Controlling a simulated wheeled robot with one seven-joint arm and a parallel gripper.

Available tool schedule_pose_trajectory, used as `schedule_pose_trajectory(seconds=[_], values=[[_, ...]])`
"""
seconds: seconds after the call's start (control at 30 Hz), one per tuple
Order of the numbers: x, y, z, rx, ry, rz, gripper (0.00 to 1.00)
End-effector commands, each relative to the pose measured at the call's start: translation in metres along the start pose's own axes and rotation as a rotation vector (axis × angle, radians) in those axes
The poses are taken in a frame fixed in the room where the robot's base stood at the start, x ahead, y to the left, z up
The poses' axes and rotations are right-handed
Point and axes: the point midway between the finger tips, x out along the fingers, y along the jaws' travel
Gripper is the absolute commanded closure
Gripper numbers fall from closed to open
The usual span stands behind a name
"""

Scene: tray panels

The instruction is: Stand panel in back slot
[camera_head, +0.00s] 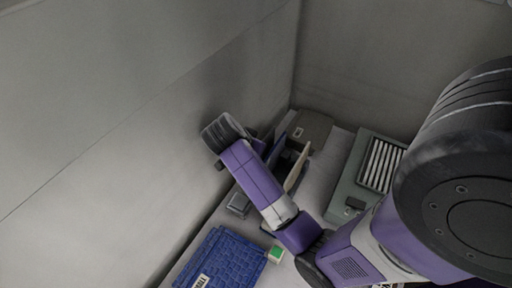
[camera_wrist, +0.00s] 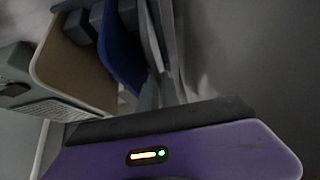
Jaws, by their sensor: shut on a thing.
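My gripper (camera_wrist: 162,92) is shut on a thin greyish panel (camera_wrist: 171,45), seen nearly edge-on in the wrist view. In the head view the panel (camera_head: 282,136) shows beside my purple wrist, at the tray by the wall. A tan panel (camera_wrist: 75,72) and a blue panel (camera_wrist: 122,48) stand upright, side by side, left of the held panel in the wrist view. The tan panel (camera_head: 297,170) also shows in the head view. The slots and the held panel's lower edge are hidden, so I cannot tell whether it is seated.
A grey-green case with a ribbed vent (camera_head: 381,165) stands at right. A dark grey box (camera_head: 312,128) sits in the back corner. Walls close off the left and back.

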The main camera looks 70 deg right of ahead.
Motion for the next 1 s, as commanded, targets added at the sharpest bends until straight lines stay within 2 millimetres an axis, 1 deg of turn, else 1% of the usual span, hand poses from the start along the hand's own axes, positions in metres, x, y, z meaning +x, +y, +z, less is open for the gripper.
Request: schedule_pose_trajectory(seconds=[0.23, 0.3, 0.37, 0.4, 0.67, 0.77, 0.87, 1.0], values=[[0.000, 0.000, 0.000, 0.000, 0.000, 0.000, 1.00], [0.000, 0.000, 0.000, 0.000, 0.000, 0.000, 0.83], [0.000, 0.000, 0.000, 0.000, 0.000, 0.000, 0.72], [0.000, 0.000, 0.000, 0.000, 0.000, 0.000, 0.68], [0.000, 0.000, 0.000, 0.000, 0.000, 0.000, 0.68], [-0.004, -0.001, 0.000, 0.000, 0.001, -0.002, 0.68], [-0.016, -0.001, 0.000, 0.000, 0.001, -0.004, 0.68], [-0.039, -0.002, 0.000, 0.001, 0.001, -0.005, 0.68]])
